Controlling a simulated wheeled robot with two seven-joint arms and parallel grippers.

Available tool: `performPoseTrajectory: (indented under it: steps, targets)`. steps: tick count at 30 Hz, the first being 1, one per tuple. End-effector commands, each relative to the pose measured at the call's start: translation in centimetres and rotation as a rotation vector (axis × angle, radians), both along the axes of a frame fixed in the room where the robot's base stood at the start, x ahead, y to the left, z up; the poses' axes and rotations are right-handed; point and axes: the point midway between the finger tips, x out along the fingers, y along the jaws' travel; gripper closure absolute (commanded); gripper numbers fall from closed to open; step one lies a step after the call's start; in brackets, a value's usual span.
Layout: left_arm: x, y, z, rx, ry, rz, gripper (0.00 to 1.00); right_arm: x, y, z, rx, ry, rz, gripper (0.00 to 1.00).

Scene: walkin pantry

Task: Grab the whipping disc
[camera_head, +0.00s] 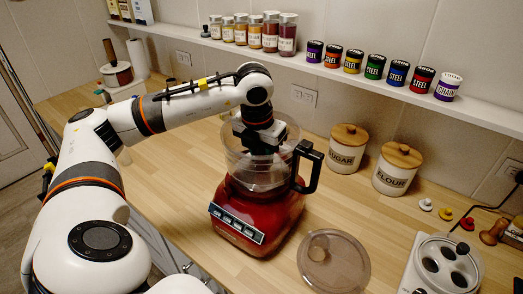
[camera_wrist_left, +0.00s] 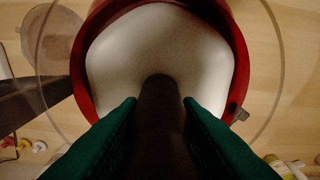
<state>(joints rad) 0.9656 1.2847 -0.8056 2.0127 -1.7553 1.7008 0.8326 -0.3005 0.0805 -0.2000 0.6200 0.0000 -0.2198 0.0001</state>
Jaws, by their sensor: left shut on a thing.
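A red food processor (camera_head: 255,215) with a clear bowl (camera_head: 235,155) and a dark handle stands on the wooden counter. My left gripper (camera_head: 263,145) points down into the bowl's open top. In the left wrist view its two green fingers (camera_wrist_left: 160,104) are shut on a dark upright stem (camera_wrist_left: 158,92), which I take to be the whipping disc's. Below it is the pale, rounded processor top (camera_wrist_left: 125,55) with a red rim. The disc's lower part cannot be told apart there. My right gripper is not in view.
A clear round lid (camera_head: 335,268) lies in front of the processor. Sugar (camera_head: 347,152) and flour (camera_head: 394,172) canisters stand behind right. A white appliance (camera_head: 440,265) is at the lower right. A shelf (camera_head: 400,90) with jars and tins runs above. Counter left of the processor is bare.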

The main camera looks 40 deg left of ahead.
Motion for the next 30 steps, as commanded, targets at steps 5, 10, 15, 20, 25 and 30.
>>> performPoseTrajectory:
  steps: [5, 10, 15, 20, 25, 30]
  targets:
    - [0.1, -0.1, 1.6, -0.002, -0.005, 0.0, 0.92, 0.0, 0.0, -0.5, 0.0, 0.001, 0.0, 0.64]
    - [0.2, -0.1, 5.1, -0.002, -0.009, -0.001, 0.92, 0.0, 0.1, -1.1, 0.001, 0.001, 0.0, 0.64]
    - [0.1, 0.0, 8.5, -0.001, -0.005, 0.0, 0.92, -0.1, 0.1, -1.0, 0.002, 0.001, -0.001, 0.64]
    - [0.0, 0.0, 10.0, 0.001, -0.003, 0.0, 0.92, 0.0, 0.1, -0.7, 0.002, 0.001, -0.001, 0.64]
    - [0.0, 0.0, 10.9, 0.0, -0.002, 0.0, 0.92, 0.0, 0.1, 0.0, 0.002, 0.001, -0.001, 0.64]
    - [0.0, 0.0, 12.2, 0.0, -0.001, 0.0, 0.92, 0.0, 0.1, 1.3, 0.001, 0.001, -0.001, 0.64]
